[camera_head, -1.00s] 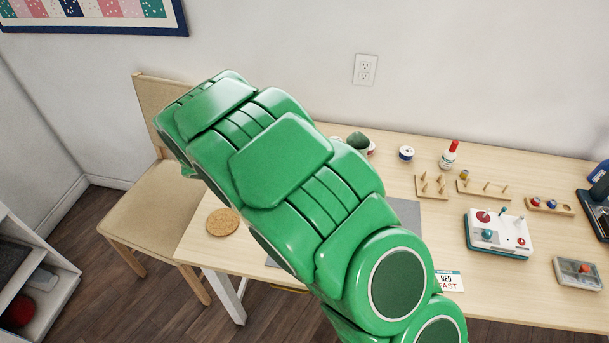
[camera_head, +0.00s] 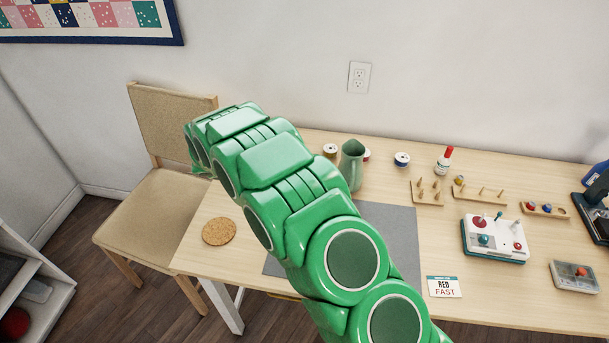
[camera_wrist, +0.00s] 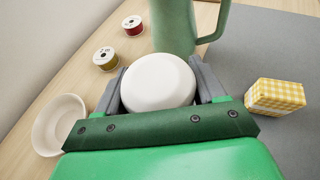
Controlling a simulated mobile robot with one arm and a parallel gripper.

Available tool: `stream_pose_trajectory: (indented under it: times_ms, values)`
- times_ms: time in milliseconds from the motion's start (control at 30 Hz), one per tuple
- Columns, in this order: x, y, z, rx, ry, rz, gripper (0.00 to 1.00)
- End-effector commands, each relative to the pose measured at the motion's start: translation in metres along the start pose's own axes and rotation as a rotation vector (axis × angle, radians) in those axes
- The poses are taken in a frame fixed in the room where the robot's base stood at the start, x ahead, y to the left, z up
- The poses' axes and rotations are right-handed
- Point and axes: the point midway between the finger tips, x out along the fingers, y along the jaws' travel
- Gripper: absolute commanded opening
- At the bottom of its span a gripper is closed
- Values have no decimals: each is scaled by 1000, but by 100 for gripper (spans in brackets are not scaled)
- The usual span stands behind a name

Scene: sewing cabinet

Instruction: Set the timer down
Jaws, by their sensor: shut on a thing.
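A round white thing, which looks like the timer (camera_wrist: 158,82), sits between the two grey fingers of my gripper (camera_wrist: 158,88) in the wrist view. The gripper is shut on its sides. Whether the timer touches the table below cannot be told. In the head view my green arm hides the timer and the fingers. The green pitcher (camera_head: 352,165) stands just beyond the timer; it also shows at the top of the wrist view (camera_wrist: 172,28).
A white bowl (camera_wrist: 60,124) is left of my gripper and a yellow checked box (camera_wrist: 275,95) is right, on the grey mat (camera_head: 403,230). Two spools (camera_wrist: 105,58) stand beyond. A cork coaster (camera_head: 219,231) lies on the table's left end, with bare wood around it.

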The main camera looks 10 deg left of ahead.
Motion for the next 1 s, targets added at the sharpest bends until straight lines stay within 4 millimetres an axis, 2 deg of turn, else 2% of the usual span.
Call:
stream_pose_trajectory:
  times_ms: [200,433,767,1000]
  values:
    - [11,17,-20,-1,0,0,33]
    - [20,31,-33,0,1,-1,33]
    - [24,38,-41,-1,0,1,33]
    - [33,38,-64,0,1,-1,33]
